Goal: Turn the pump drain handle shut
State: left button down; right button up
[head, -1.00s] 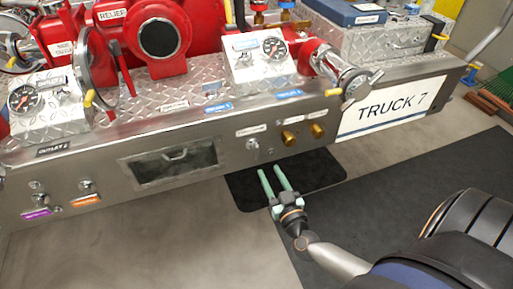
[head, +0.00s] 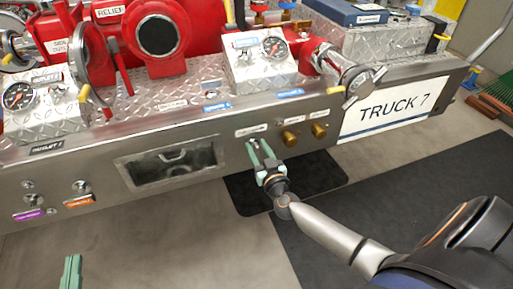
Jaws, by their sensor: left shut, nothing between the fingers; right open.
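The small silver handle (head: 256,145) sits on the front of the steel panel, under a small label (head: 250,130) too small to read; I take it for the pump drain handle. My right gripper (head: 258,142) is open, with its two green fingers pointing at the panel, one on each side of the handle in the picture. The fingers hide part of the handle, and I cannot tell whether they touch it or how far it is turned. My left gripper (head: 72,258) is shut and empty at the lower left, in front of the panel and apart from it.
Two brass knobs (head: 304,134) stick out just right of the handle. A recessed window (head: 172,165) lies to its left. A valve outlet (head: 345,75) and the TRUCK 7 sign (head: 388,108) are further right. Open floor (head: 180,245) lies in front.

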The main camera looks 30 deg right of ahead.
pick_arm(q)
jog(key=shift+s+d+r+m+t+h, duration=0.1)
jog(key=shift+r+m+t+h, duration=0.25)
jog(key=shift+r, duration=0.8)
pick_arm(e)
jog(key=shift+w+d, duration=0.15)
jog(key=shift+w, duration=0.45)
grip_shut()
